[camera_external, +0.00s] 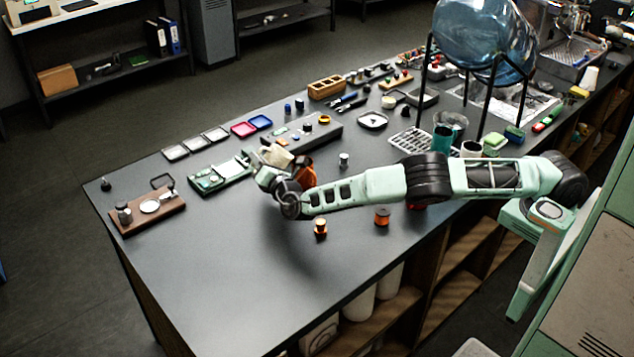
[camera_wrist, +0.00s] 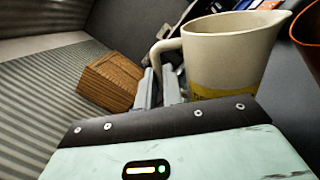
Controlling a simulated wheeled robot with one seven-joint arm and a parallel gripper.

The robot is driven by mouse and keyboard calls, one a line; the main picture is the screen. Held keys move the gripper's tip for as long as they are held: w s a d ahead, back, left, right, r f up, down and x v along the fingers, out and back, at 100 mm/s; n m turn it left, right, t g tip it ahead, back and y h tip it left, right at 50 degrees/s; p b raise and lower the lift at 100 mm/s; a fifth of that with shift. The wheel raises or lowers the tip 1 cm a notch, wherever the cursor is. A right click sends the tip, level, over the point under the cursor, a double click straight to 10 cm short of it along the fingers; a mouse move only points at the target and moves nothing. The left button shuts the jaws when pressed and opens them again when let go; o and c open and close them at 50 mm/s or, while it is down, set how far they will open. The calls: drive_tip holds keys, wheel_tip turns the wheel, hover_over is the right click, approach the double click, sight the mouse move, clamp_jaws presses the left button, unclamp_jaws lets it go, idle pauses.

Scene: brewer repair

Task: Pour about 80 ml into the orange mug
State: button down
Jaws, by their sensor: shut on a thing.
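My gripper (camera_wrist: 160,88) is shut on the handle of a cream jug (camera_wrist: 228,58) with a yellow band. The jug's spout points right in the wrist view, toward a dark orange surface (camera_wrist: 308,50) at the right edge, which looks like the mug. In the external view the cream jug (camera_external: 277,155) is above the bench just beyond my gripper (camera_external: 268,178). The orange mug (camera_external: 307,172) is close to its right, partly hidden by my wrist. The inside of the jug and of the mug cannot be seen, nor any stream of liquid.
A green tray-like device (camera_external: 218,176) lies left of the jug, and a wooden board with small metal parts (camera_external: 150,222) is at the bench's left end. A small metal cylinder (camera_external: 344,159) and orange spools (camera_external: 320,228) stand nearby. The front left bench top is clear.

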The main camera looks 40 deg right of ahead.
drive_tip(key=shift+w+a+f+n+b, duration=0.1)
drive_tip(key=shift+a+f+n+b, duration=0.2)
drive_tip(key=shift+a+f+n, duration=0.3)
drive_tip(key=shift+d, duration=0.1)
drive_tip(key=a+f+n+b, duration=0.2)
drive_tip(key=f+n+b, duration=0.1)
drive_tip(key=w+a+f+n+y+b, duration=0.1)
drive_tip(key=a+f+n, duration=0.1)
drive_tip(key=shift+g+b, duration=0.35)
drive_tip(key=shift+g, duration=0.05)
drive_tip(key=shift+w+a+f+n+b, duration=0.1)
drive_tip(key=shift+a+f+n+b, duration=0.25)
drive_tip(key=shift+n, duration=0.25)
drive_tip(key=shift+w+a+f+n+b, duration=0.1)
drive_tip(key=shift+a+f+n+b, duration=0.1)
drive_tip(key=shift+f+n, duration=0.35)
drive_tip(key=shift+r, duration=0.1)
